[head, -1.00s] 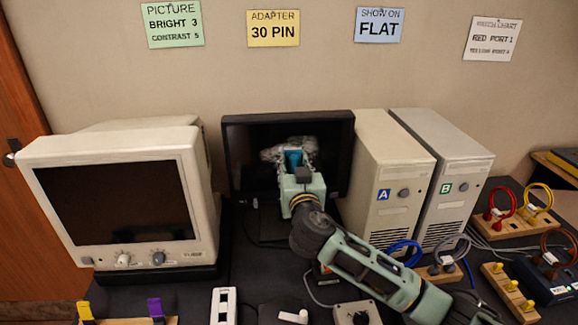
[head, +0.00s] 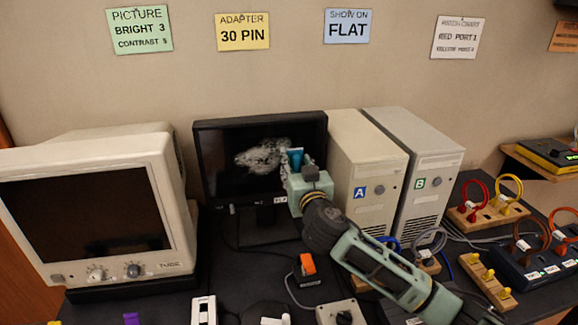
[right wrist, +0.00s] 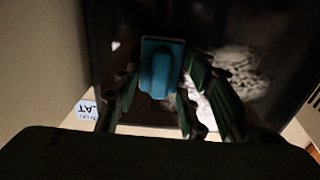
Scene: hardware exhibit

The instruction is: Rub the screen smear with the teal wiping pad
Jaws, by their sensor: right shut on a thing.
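The flat black screen (head: 225,165) stands at the back middle, with a pale grey, patchy smear (head: 262,157) across its centre and right. The smear also shows in the right wrist view (right wrist: 233,75). My right gripper (head: 302,170) is shut on the teal wiping pad (head: 295,158), in front of the screen's right part, at the smear's right end. In the right wrist view the pad (right wrist: 160,66) sits between the fingers, close against the dark screen; whether it touches is hard to tell. My left gripper is not in view.
A bulky beige tube monitor (head: 90,210) stands left of the screen. Two beige towers, A (head: 350,160) and B (head: 425,170), stand close on the right. Cable boards (head: 490,210) lie further right. A small orange switch (head: 307,264) is on the dark table in front.

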